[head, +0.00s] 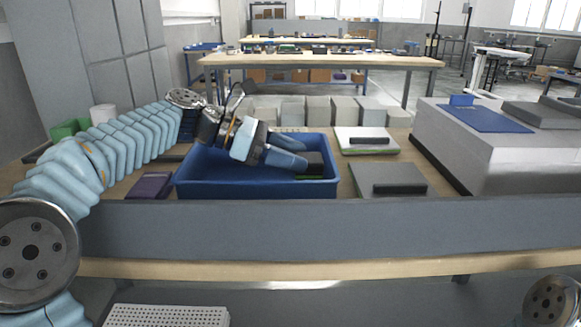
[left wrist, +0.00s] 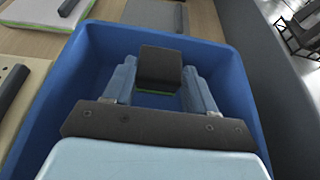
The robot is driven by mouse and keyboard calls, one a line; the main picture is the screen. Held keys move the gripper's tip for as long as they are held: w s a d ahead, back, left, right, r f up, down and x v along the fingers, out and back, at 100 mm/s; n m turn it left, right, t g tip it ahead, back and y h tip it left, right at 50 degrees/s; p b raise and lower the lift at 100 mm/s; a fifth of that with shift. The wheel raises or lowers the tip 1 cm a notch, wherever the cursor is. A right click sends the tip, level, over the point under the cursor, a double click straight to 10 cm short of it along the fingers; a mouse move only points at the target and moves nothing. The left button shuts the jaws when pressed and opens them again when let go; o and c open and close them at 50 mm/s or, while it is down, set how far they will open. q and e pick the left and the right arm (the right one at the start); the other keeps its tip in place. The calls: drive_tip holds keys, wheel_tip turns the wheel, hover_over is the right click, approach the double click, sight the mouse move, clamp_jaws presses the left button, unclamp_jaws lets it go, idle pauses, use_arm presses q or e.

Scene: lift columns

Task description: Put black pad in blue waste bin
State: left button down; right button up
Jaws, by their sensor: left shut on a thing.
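The blue waste bin (head: 255,187) stands on the workbench in the middle of the head view; its rim and walls fill much of the left wrist view (left wrist: 258,118). My left gripper (head: 302,155) reaches down into the bin near its right side. It is shut on the black pad (head: 315,163), which shows between the two fingers in the left wrist view (left wrist: 160,68). A green edge shows under the pad. I cannot tell whether the pad touches the bin floor. My right gripper is not in view.
A white-and-green block with a black bar (head: 367,139) and a grey board with a dark bar (head: 388,180) lie right of the bin. Grey blocks (head: 318,111) line the back. A purple box (head: 149,186) lies left. A large grey case (head: 500,150) stands at the right.

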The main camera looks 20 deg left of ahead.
use_arm(q)
drive_tip(key=shift+f, duration=1.25)
drive_tip(key=shift+f, duration=0.2)
drive_tip(key=shift+c, duration=1.7)
unclamp_jaws()
drive_tip(key=shift+r, duration=0.25)
drive_tip(key=v, duration=0.7)
drive_tip(key=shift+s+a, duration=0.15)
drive_tip(key=shift+a, duration=0.05)
